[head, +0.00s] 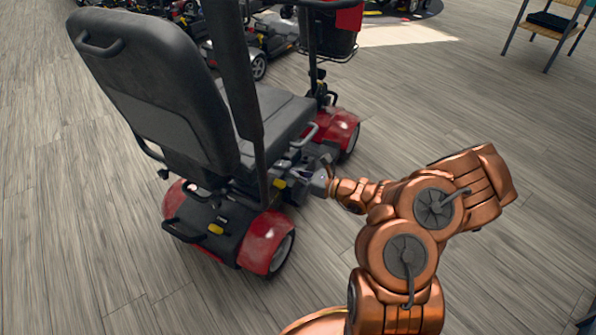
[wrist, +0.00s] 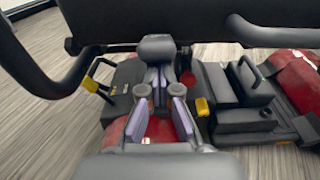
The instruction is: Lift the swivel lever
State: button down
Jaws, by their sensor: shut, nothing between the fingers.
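My gripper (head: 319,180) reaches in under the right side of the scooter's seat (head: 272,122). In the wrist view its fingers are closed together, and the dark fingertips (wrist: 158,48) are just below the seat's dark underside, with nothing between them. A dark bar (wrist: 105,48) runs crosswise under the seat by the fingertips; it may be the swivel lever. I cannot tell whether they touch. A black loop with a yellow tab (wrist: 91,84) stands to the left of the fingers. In the head view, a yellow part (head: 279,184) shows close to the gripper.
The scooter's red rear fender (head: 265,242) and tall seat back (head: 155,80) are close to my arm. An armrest tube (wrist: 42,70) crosses the wrist view's left. More scooters (head: 265,35) stand behind. The floor to the right is clear up to a chair (head: 550,22).

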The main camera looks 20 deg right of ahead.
dwell(0.4)
jog(key=s+d+f+p, duration=0.2)
jog(key=s+d, duration=0.4)
jog(key=s, duration=0.3)
jog(key=shift+d+f+p, duration=0.3)
jog(key=shift+d+f, duration=0.1)
jog(key=shift+f, duration=0.25)
